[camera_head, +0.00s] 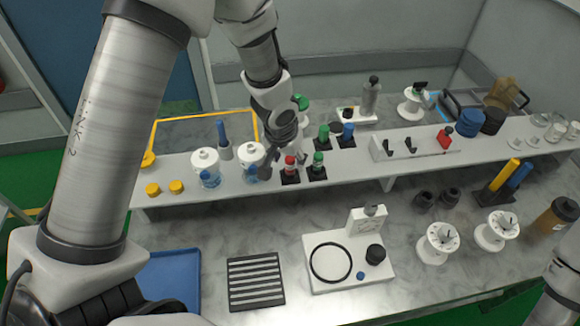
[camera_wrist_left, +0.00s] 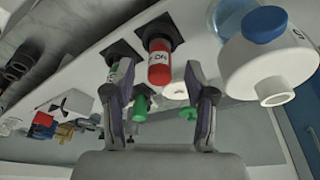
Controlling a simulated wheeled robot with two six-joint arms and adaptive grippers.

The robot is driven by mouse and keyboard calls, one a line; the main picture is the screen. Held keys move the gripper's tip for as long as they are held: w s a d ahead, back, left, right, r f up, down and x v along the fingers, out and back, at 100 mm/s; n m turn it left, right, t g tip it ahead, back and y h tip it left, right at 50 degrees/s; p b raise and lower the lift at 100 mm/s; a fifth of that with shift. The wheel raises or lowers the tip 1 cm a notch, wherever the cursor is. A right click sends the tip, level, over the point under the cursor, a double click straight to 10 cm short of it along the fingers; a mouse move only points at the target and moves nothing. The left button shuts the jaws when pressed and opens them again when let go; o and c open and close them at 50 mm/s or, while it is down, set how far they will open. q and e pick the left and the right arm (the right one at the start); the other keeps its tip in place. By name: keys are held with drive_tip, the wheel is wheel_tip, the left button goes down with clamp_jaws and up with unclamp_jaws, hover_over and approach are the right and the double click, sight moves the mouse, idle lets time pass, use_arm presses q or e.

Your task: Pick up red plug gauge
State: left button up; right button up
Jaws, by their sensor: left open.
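The red plug gauge (camera_head: 290,162) stands upright in a small black square holder (camera_head: 290,178) on the raised white shelf. In the left wrist view the red plug gauge (camera_wrist_left: 159,66) shows as a red cylinder with a white label, its far end in the black holder (camera_wrist_left: 160,33). My left gripper (camera_head: 284,152) is just over and beside it. In the left wrist view my left gripper (camera_wrist_left: 160,98) is open and empty, its fingers apart on either side of the red gauge's image. I cannot tell whether either finger touches it. My right gripper is out of view.
A green plug gauge (camera_head: 318,160) stands close on the right in its own black holder. More green and blue gauges (camera_head: 347,134) are behind.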

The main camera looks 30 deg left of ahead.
use_arm(q)
drive_tip(key=shift+w+f, duration=0.8)
drive_tip(key=shift+f, duration=0.35)
drive_tip(key=shift+s+r, duration=0.15)
drive_tip(key=shift+c, duration=0.7)
drive_tip(key=shift+s+r, duration=0.1)
drive_tip(key=shift+s, duration=0.1)
drive_tip(key=c, duration=0.6)
drive_tip(key=shift+s, duration=0.1)
clamp_jaws()
